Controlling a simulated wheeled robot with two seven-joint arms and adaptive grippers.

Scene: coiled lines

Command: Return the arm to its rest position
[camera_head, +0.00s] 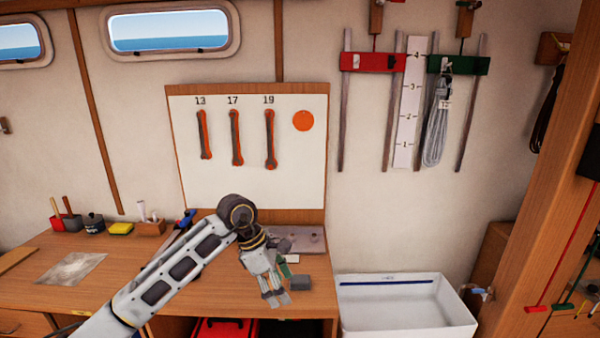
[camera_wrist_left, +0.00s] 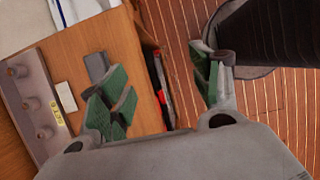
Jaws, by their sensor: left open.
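My left arm reaches in from the lower left in the head view. Its left gripper (camera_head: 273,285) hangs over the front right part of the wooden bench (camera_head: 220,291), pointing down. In the left wrist view the left gripper (camera_wrist_left: 160,88) has its green-padded fingers wide apart with nothing between them. A small grey block (camera_head: 300,283) lies on the bench just beside the fingers. The block also shows in the wrist view (camera_wrist_left: 97,65), past one finger. My right arm and gripper are not in view.
A metal plate with knobs (camera_head: 308,240) lies behind the gripper. A white tub (camera_head: 405,305) stands right of the bench. A board with wrenches (camera_head: 300,190) rises at the back. A grey coiled line (camera_head: 436,120) hangs from a green rack. Pots and a yellow sponge (camera_head: 121,229) sit left.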

